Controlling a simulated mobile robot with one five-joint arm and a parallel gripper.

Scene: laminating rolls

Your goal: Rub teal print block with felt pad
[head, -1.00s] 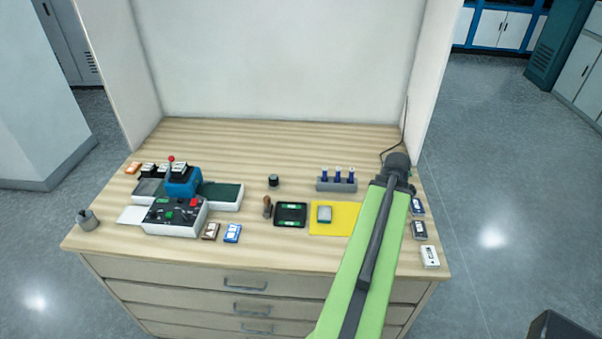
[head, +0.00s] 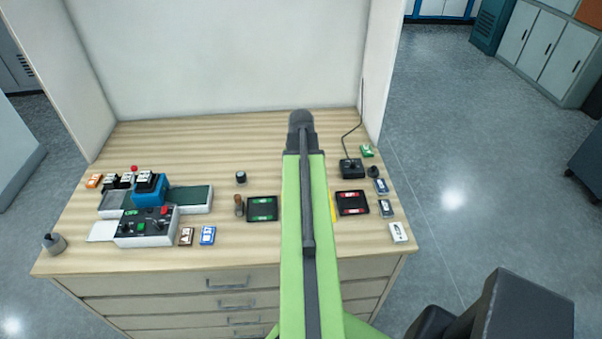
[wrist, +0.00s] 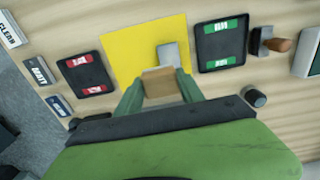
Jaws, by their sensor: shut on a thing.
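My gripper (wrist: 160,92) is shut on a tan block, which looks like the felt pad (wrist: 160,81), between its green fingers. In the wrist view a pale grey block (wrist: 170,53) lies on a yellow sheet (wrist: 130,45), just beyond the pad. It may be the print block; no teal shows on it. The pad overlaps the block's near end in the picture, and I cannot tell if they touch. In the head view my arm hides the gripper, the pad, the block and most of the yellow sheet (head: 333,208).
A green-labelled tray (head: 262,208) and a red-labelled tray (head: 351,203) flank the sheet. A wooden-handled tool (head: 239,205) and a dark jar (head: 241,178) stand left. A blue-and-grey machine (head: 147,224) fills the left. Several cards (head: 398,233) line the right edge.

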